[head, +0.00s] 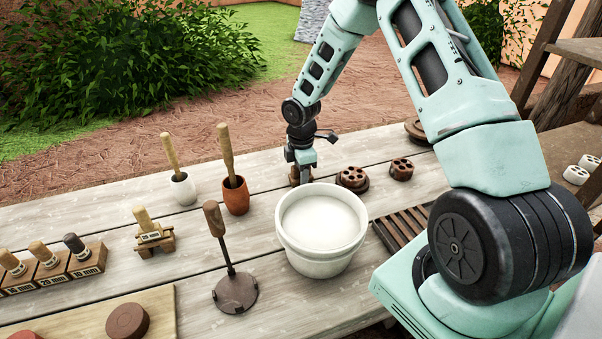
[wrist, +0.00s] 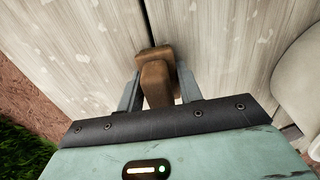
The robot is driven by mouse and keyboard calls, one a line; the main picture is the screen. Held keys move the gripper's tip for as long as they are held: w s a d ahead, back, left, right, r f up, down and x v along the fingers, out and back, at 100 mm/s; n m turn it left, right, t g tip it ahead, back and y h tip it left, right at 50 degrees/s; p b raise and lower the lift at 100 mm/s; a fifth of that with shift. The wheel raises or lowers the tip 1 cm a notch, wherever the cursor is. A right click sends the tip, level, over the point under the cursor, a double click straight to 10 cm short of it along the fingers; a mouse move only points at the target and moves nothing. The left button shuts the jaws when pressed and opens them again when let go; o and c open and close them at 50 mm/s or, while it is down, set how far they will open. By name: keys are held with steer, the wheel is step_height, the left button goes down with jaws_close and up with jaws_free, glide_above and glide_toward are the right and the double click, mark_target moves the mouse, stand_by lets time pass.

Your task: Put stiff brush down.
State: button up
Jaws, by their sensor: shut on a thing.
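My gripper (head: 301,166) points down over the far part of the plank table, just behind the white bucket. It is shut on the stiff brush (head: 295,178), of which only a small brown part shows in the head view. In the wrist view the brush (wrist: 156,78) is a brown wooden block between the two grey fingers, over a dark gap between planks. The brush is at or just above the table; I cannot tell whether it touches. Its bristles are hidden.
The white bucket (head: 318,262) stands close in front. A terracotta pot (head: 236,198) and a white pot (head: 183,191) with wooden handles stand to the left. Round brown pieces with holes (head: 352,178) lie to the right, near a slatted rack (head: 402,228). Bare planks lie between.

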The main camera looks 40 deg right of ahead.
steer(key=shift+f, duration=0.2)
steer(key=o, duration=1.1)
steer(key=shift+r, duration=0.1)
